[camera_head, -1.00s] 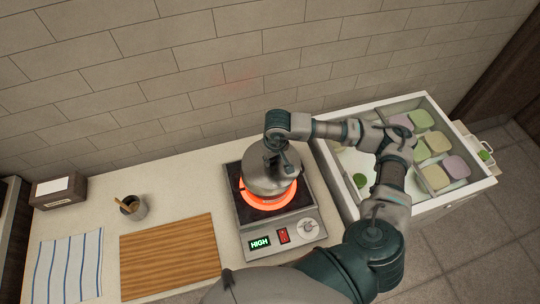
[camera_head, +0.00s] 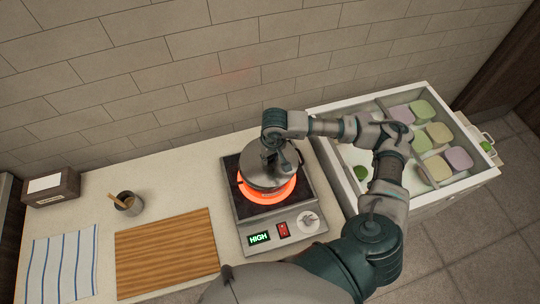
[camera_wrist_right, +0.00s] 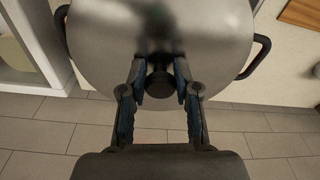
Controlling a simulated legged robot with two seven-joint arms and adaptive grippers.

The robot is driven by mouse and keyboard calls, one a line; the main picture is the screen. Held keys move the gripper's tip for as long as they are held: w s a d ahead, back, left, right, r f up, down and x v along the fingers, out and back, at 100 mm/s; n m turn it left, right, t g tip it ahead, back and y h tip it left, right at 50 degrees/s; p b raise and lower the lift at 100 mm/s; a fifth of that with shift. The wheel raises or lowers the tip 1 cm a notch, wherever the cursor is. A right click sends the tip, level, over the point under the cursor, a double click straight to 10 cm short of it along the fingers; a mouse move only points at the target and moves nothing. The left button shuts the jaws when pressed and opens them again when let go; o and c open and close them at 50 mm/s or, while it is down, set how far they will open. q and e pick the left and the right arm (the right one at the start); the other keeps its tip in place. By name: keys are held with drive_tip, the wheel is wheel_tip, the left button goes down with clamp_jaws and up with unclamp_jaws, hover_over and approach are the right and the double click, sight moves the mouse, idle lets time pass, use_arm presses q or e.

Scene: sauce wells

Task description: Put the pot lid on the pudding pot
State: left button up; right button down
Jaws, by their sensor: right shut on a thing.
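The pudding pot (camera_head: 258,184) stands on the hot plate, whose ring glows red around its base. The grey metal pot lid (camera_head: 257,168) is over the pot's top; in the head view no gap shows between them. In the right wrist view the lid (camera_wrist_right: 95,45) fills the upper picture, and dark pot handles (camera_wrist_right: 258,55) stick out at both sides. My right gripper (camera_head: 277,165) is above the lid; in the wrist view its fingers (camera_wrist_right: 160,85) are shut on the lid's dark knob. My left gripper is not in view.
The hot plate (camera_head: 305,190) reads HIGH. Left of it are a wooden board (camera_head: 165,253), a striped cloth (camera_head: 60,265), a cup with a wooden stick (camera_head: 129,204) and a brown box (camera_head: 50,188). A white bin (camera_head: 425,205) with coloured containers stands right.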

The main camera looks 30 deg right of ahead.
sight(262, 163)
drive_tip(key=shift+a+r, duration=0.15)
drive_tip(key=shift+a, duration=0.75)
drive_tip(key=shift+a+r, duration=0.2)
drive_tip(key=shift+a, duration=0.45)
drive_tip(key=shift+d, duration=0.45)
drive_tip(key=shift+d+f, duration=0.1)
drive_tip(key=shift+d, duration=0.2)
drive_tip(key=shift+a, duration=0.6)
drive_tip(key=shift+b, duration=0.4)
drive_tip(key=shift+d+f+b, duration=0.1)
drive_tip(key=shift+d+b, duration=0.2)
drive_tip(key=shift+d, duration=0.5)
drive_tip(key=shift+a, duration=0.35)
drive_tip(key=shift+d+f+b, duration=0.45)
drive_tip(key=shift+d+b, duration=0.05)
drive_tip(key=shift+b, duration=0.15)
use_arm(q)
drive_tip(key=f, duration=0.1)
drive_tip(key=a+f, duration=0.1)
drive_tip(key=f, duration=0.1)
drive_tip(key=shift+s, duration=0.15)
